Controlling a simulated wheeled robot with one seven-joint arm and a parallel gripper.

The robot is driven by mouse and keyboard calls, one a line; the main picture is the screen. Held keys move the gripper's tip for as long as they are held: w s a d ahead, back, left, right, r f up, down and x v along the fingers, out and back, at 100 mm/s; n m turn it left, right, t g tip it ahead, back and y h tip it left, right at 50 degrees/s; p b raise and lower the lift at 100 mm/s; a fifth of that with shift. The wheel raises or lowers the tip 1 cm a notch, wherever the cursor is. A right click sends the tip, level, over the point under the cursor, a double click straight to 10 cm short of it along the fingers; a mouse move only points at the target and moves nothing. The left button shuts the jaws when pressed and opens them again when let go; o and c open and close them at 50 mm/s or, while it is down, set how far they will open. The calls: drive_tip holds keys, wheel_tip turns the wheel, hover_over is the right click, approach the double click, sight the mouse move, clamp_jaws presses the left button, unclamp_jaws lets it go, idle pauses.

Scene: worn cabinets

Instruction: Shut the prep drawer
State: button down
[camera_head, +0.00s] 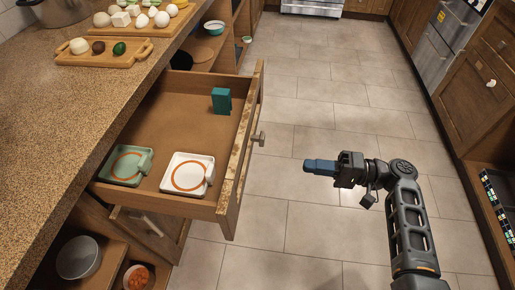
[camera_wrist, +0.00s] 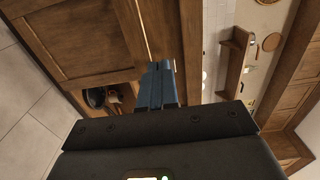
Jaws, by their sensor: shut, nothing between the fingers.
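The prep drawer (camera_head: 181,122) is pulled out from under the stone counter at the left in the head view. Its wooden front (camera_head: 239,152) faces right and carries a small metal knob (camera_head: 259,138). Inside lie a green square dish (camera_head: 125,165), a white square dish (camera_head: 187,174) and a teal box (camera_head: 221,101). My gripper (camera_head: 308,166) is shut and empty, to the right of the drawer front and apart from it, pointing left. In the wrist view the shut blue fingers (camera_wrist: 159,80) point toward wooden cabinetry.
The counter (camera_head: 62,110) holds boards with eggs and other food. A lower drawer (camera_head: 145,222) also stands out below. Open shelves underneath hold a bowl (camera_head: 78,257).

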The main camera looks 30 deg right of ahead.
sight(152, 154)
drive_tip(key=p+x, duration=0.2)
drive_tip(key=x, duration=1.2)
drive_tip(key=shift+p, duration=0.35)
drive_tip(key=b+x, duration=1.6)
drive_tip(key=x, duration=1.4)
drive_tip(key=shift+w+a+f, duration=0.1)
drive_tip(key=shift+a+f, duration=0.05)
drive_tip(key=shift+w+a, duration=0.15)
